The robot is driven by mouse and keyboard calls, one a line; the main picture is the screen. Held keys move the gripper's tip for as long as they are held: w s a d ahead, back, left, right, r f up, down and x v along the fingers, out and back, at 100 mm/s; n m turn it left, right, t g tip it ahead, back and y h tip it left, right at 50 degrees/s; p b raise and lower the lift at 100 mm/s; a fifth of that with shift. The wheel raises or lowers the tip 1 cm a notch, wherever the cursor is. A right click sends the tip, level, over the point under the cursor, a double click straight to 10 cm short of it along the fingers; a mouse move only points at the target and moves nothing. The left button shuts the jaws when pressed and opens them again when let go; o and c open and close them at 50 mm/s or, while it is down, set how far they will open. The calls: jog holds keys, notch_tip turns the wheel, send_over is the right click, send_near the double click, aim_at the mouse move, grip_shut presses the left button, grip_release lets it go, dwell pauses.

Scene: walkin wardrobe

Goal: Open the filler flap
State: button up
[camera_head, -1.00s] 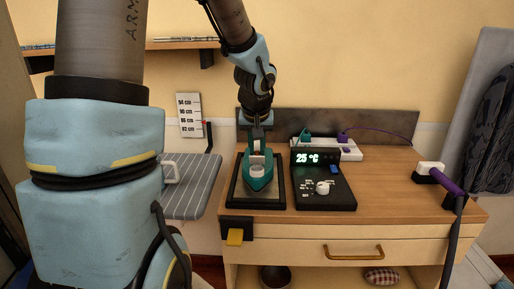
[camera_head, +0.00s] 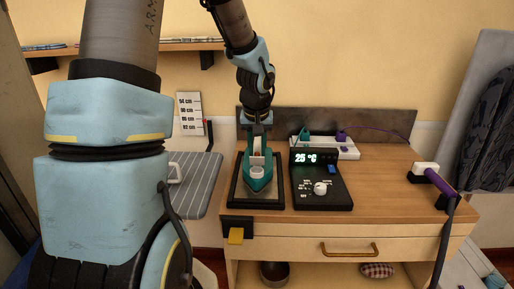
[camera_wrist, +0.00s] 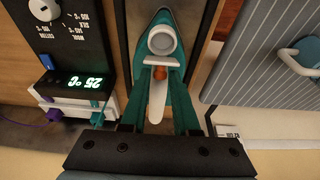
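The teal iron (camera_head: 258,185) lies on a dark-framed rest at the left of the worktop, its pointed end toward me. It also shows in the wrist view (camera_wrist: 161,17). A round white ring-shaped part (camera_wrist: 161,41) sits near its tip, with a small orange part (camera_wrist: 160,73) and a pale strip (camera_wrist: 157,100) behind it. I cannot tell which of these is the filler flap, or its state. My gripper (camera_head: 257,140) points down over the rear of the iron. In the wrist view my gripper (camera_wrist: 160,132) looks open, its fingers apart with nothing clearly held between them.
A black control box (camera_head: 320,190) reading 25 °C stands right of the iron. A white power strip (camera_head: 325,147) with plugs lies behind it. A purple-handled tool (camera_head: 438,182) lies at the right. A striped ironing board (camera_head: 195,185) is at the left. The worktop's right middle is clear.

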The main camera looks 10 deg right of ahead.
jog(key=o, duration=0.3)
jog(key=b+v, duration=0.1)
jog(key=v, duration=0.9)
jog(key=shift+s+r, duration=0.1)
jog(key=shift+r, duration=0.3)
